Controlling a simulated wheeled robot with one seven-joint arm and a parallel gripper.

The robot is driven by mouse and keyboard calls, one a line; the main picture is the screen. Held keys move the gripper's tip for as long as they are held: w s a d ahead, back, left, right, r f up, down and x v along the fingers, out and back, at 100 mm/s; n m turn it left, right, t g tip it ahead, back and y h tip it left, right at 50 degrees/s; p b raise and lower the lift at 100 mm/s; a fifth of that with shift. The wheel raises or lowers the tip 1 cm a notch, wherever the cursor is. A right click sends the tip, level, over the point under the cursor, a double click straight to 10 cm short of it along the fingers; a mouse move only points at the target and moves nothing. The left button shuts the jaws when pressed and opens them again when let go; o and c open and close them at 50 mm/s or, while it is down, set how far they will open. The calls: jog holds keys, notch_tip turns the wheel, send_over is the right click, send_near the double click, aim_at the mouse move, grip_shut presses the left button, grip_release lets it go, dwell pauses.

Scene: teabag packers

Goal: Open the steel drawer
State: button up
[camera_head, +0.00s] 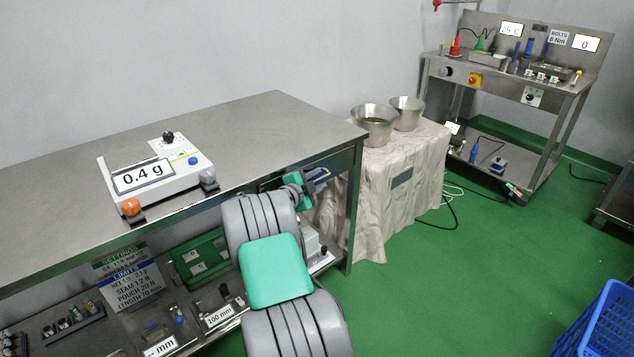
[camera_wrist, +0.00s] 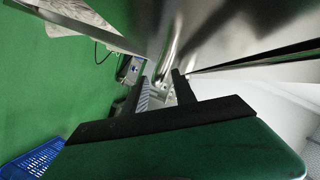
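The steel table (camera_head: 262,115) has a steel front under its right end, where the drawer appears to be; my arm partly hides it in the head view. In the wrist view, shiny steel surfaces (camera_wrist: 235,38) fill the top right, and a bright steel bar, seemingly the handle (camera_wrist: 172,55), runs down toward the gap between my fingers. My gripper (camera_wrist: 161,79) has its two dark fingers apart, with the bar's lower end seen between or just beyond them. I cannot tell whether they touch it. No drawer gap is clearly visible.
A scale (camera_head: 157,172) stands on the tabletop. The lower shelf holds signs, a green tray (camera_head: 200,257) and small devices. Right of the table is a cloth-covered stand (camera_head: 408,190) with two metal buckets. A blue crate (camera_head: 598,325) is at lower right. Green floor between is open.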

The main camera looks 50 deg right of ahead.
grip_shut()
dwell(0.3)
dwell(1.1)
